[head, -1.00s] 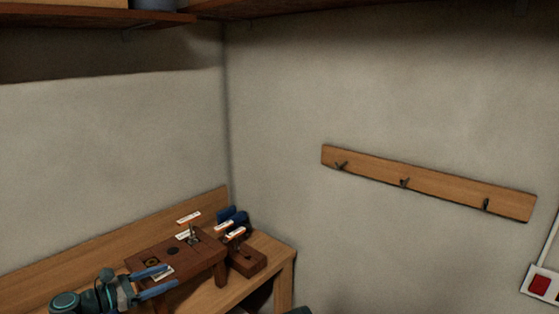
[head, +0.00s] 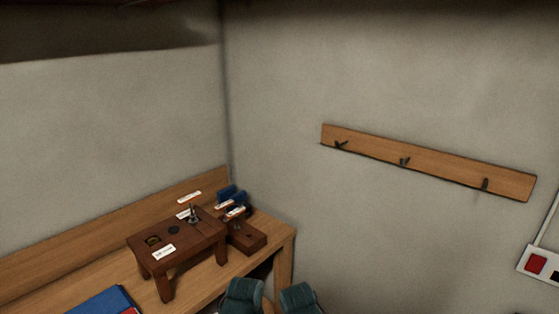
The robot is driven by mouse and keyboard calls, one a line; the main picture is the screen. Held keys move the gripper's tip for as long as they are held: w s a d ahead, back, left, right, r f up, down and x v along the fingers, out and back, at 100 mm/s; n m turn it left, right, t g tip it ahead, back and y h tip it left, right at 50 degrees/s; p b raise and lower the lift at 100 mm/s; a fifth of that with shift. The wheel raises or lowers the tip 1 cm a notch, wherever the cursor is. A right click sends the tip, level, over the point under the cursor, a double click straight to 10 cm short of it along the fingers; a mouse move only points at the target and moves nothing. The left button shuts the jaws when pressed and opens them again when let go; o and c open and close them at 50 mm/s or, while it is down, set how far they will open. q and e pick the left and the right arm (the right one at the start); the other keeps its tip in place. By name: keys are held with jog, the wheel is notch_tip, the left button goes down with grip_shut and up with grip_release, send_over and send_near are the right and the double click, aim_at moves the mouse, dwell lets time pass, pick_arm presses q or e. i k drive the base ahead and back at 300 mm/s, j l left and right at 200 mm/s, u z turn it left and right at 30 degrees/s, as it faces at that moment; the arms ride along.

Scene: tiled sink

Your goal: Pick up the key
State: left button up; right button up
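No key can be made out for certain. A small dark brown wooden stand (head: 205,242) sits on the workbench in the corner. On its top are a small upright metallic item (head: 193,213), a dark disc (head: 174,230) and a small brass-coloured ring-like item (head: 152,240); they are too small to identify. White labels (head: 163,252) lie near them. Two teal parts of my own body show at the bottom edge. No gripper fingers are visible in the head view.
Behind the stand's right end is a brown block (head: 246,238) with blue items (head: 231,195). A blue flat book-like object (head: 103,302) lies on the workbench (head: 212,285) at bottom left. A hook rail (head: 440,170) and a socket panel (head: 540,264) are on the right wall.

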aim_at(190, 198)
jog(key=i+l+u, duration=0.15)
jog(key=i+l, duration=0.35)
jog(key=i+u, duration=0.1)
jog(key=u, duration=1.3)
